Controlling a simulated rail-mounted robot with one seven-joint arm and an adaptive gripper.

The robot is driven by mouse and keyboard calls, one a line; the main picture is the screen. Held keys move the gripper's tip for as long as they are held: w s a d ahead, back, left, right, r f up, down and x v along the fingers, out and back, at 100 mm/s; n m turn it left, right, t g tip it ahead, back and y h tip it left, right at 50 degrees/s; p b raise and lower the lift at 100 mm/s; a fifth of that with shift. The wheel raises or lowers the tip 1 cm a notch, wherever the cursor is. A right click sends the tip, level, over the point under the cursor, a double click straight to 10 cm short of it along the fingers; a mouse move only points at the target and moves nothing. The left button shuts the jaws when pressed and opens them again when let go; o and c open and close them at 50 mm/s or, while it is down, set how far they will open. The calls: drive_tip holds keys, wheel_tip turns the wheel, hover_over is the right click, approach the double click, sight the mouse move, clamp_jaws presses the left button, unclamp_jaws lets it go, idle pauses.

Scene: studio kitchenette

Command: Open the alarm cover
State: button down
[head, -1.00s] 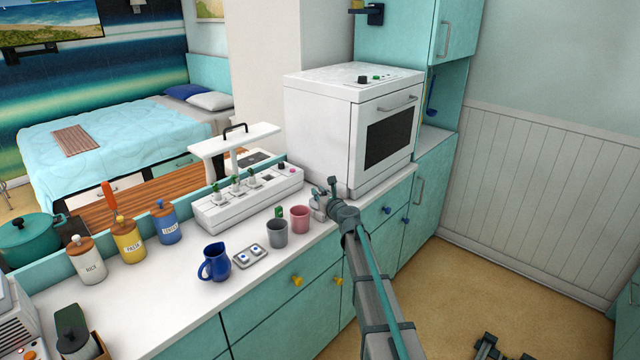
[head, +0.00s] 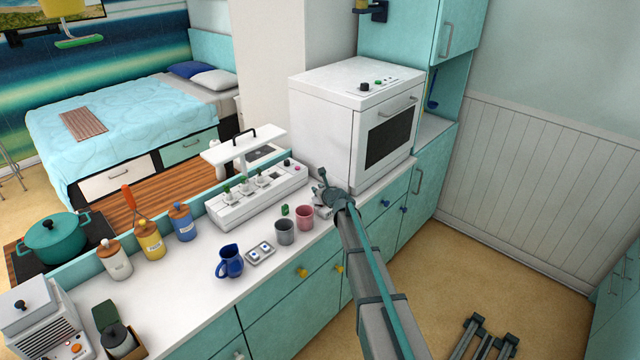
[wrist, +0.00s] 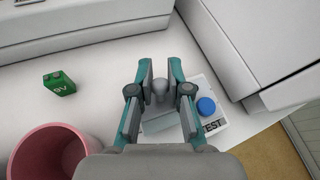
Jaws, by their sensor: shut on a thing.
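A small white box marked TEST, seemingly the alarm (wrist: 211,122), lies on the counter beside the oven. It has a blue round button (wrist: 206,106). A grey rounded knob (wrist: 160,88) stands at its left part, above a greyish plate; I take this to be the alarm cover's knob. My gripper (wrist: 160,82) is over the box with its fingers on both sides of the knob, shut on it. In the head view my gripper (head: 325,188) is low at the counter, hiding most of the box. The cover's hinge and opening angle cannot be made out.
A pink cup (wrist: 48,152) and a green 9V battery (wrist: 59,84) are left of my gripper. The white oven (head: 352,122) stands close behind and right. A long white strip box (head: 262,197) and a grey cup (head: 284,232) are also near. The counter's front edge is close.

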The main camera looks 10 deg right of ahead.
drive_tip(key=shift+w+a+n+g+h+p, duration=0.45)
drive_tip(key=shift+w+g+h+p, duration=0.25)
drive_tip(key=shift+g+p, duration=0.3)
drive_tip(key=w+g+h, duration=0.1)
drive_tip(key=a+g+h+b, duration=0.1)
drive_tip(key=g, duration=0.1)
drive_tip(key=shift+w+a+f+n, duration=0.2)
drive_tip(key=shift+w+f+n, duration=0.15)
drive_tip(key=shift+w, duration=0.05)
drive_tip(key=g+h+b, duration=0.1)
drive_tip(key=w+f+g+b, duration=0.1)
drive_tip(key=g, duration=0.1)
drive_tip(key=shift+a+f+n+h+b, duration=0.1)
drive_tip(key=shift+a+n+h+b, duration=0.25)
drive_tip(key=shift+a+n+h, duration=0.05)
drive_tip(key=shift+w+a+f+n+g+h+b, duration=0.15)
drive_tip(key=shift+f+g+h+b, duration=0.1)
drive_tip(key=shift+g+h+b, duration=0.25)
drive_tip(key=shift+w+a+f+n+g+h+b, duration=0.15)
drive_tip(key=shift+f+g+h+b, duration=0.1)
drive_tip(key=shift+g+h+b, duration=0.25)
drive_tip(key=shift+s, duration=0.1)
drive_tip(key=c, duration=1.2)
unclamp_jaws()
drive_tip(key=shift+o, duration=0.2)
